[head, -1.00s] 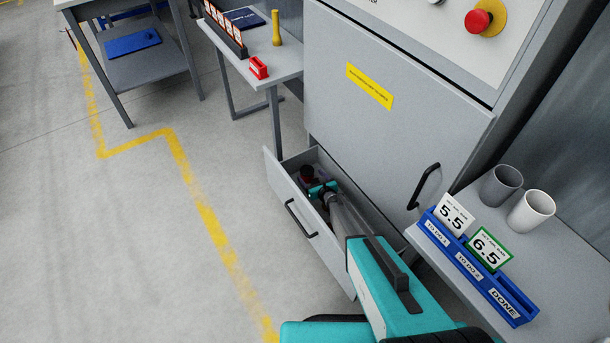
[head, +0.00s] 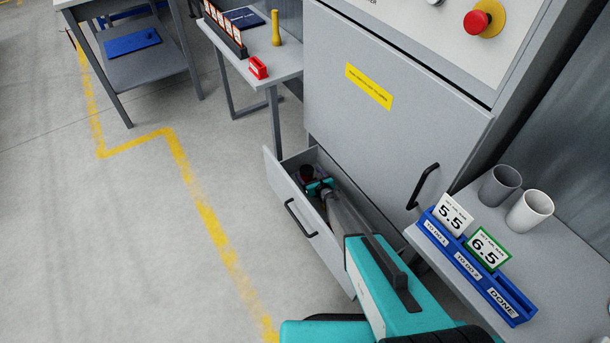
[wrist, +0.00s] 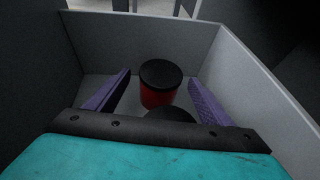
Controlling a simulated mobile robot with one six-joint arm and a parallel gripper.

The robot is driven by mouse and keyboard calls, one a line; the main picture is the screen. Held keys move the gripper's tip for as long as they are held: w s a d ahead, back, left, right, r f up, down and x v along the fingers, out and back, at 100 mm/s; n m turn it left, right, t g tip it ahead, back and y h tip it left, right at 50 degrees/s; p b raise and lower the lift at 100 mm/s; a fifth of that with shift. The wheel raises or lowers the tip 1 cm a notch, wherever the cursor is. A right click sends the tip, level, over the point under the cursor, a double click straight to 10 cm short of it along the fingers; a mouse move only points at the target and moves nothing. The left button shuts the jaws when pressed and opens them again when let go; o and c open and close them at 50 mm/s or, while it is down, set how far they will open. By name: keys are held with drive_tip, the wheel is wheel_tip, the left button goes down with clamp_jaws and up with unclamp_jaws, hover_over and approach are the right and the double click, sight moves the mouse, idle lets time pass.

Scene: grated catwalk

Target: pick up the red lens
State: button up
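The red lens (wrist: 158,96) is a short red cylinder with a black top, standing upright inside an open grey drawer (head: 300,210). In the wrist view it sits between and slightly beyond the two purple fingers of my gripper (wrist: 160,78), with a gap on each side. My gripper is open and empty, reaching down into the drawer. In the head view a dark round top, seemingly the lens (head: 307,171), shows just beyond my gripper (head: 315,185). A second dark round thing (wrist: 170,113) is mostly hidden behind my gripper's body in the wrist view.
Drawer walls stand close around my gripper, and the grey cabinet (head: 390,130) rises right behind the drawer. A side shelf at right holds two cups (head: 530,210) and a blue card rack (head: 470,262).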

drive_tip(key=c, duration=1.1)
drive_tip(key=shift+o, duration=0.2)
drive_tip(key=shift+s+r, duration=0.1)
drive_tip(key=shift+s+d+r, duration=0.2)
drive_tip(key=shift+r, duration=0.1)
wheel_tip(320, 180, up, 6)
drive_tip(key=s+d+b, duration=0.2)
drive_tip(key=s+d, duration=0.8)
drive_tip(key=s, duration=0.6)
drive_tip(key=shift+d+r+b, duration=0.15)
drive_tip(key=shift+d+b, duration=0.15)
drive_tip(key=shift+d, duration=0.1)
